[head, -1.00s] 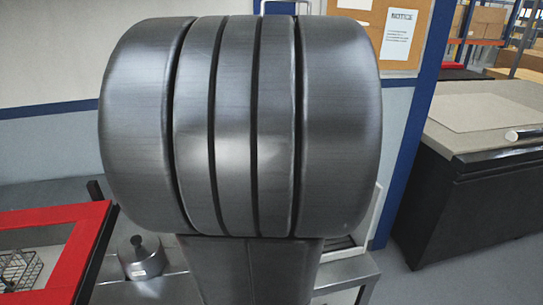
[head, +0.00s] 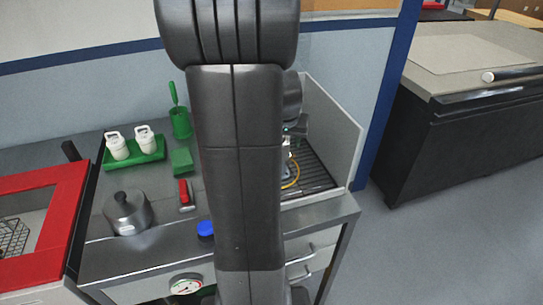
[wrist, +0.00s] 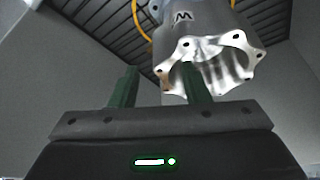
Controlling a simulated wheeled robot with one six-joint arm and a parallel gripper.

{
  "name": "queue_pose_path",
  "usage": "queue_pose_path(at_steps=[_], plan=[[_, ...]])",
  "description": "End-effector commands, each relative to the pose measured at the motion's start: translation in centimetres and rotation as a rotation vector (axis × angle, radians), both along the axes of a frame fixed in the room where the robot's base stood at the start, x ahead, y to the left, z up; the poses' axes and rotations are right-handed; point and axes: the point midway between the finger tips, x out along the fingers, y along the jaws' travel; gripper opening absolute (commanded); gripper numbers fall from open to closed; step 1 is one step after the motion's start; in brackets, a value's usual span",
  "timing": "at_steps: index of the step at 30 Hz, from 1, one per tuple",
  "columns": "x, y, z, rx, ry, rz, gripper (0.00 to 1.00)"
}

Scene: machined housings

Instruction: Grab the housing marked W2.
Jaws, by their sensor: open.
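A pale metal housing (wrist: 209,55) with a scalloped, bolt-holed flange and a wide bore shows at the upper right of the wrist view. A dark letter like a W is on its side; I cannot make out a digit. My gripper (wrist: 160,78) is open, with two green fingers. The right finger overlaps the housing's flange in the picture, and the left finger is clear of it. I cannot tell whether they touch. In the head view my gripper (head: 297,130) is above the slatted tray at the right of the bench, and my arm hides much there.
The slatted tray (head: 318,178) has a tall pale side panel (head: 335,125) on its right. A yellow loop (wrist: 140,20) lies by the housing. A grey lidded pot (head: 128,213), a green rack (head: 135,153) with white containers and a red-handled item (head: 185,193) stand left of my arm.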

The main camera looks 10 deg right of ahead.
Motion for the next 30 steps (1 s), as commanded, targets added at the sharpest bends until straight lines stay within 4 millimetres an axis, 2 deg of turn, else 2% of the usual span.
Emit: queue_pose_path(at_steps=[3,9,18,20,25,30], plan=[[1.0,0.1,-1.1,0.000,0.004,0.001,0.42],[1.7,-0.2,-2.9,0.001,0.002,0.000,0.42],[1.8,-0.2,-3.2,0.000,0.000,0.000,0.42],[1.8,-0.2,-3.2,0.000,0.000,-0.001,0.33],[1.8,-0.2,-3.2,0.000,0.000,0.000,0.00],[1.9,-0.2,-3.2,0.001,-0.001,0.000,0.00]])
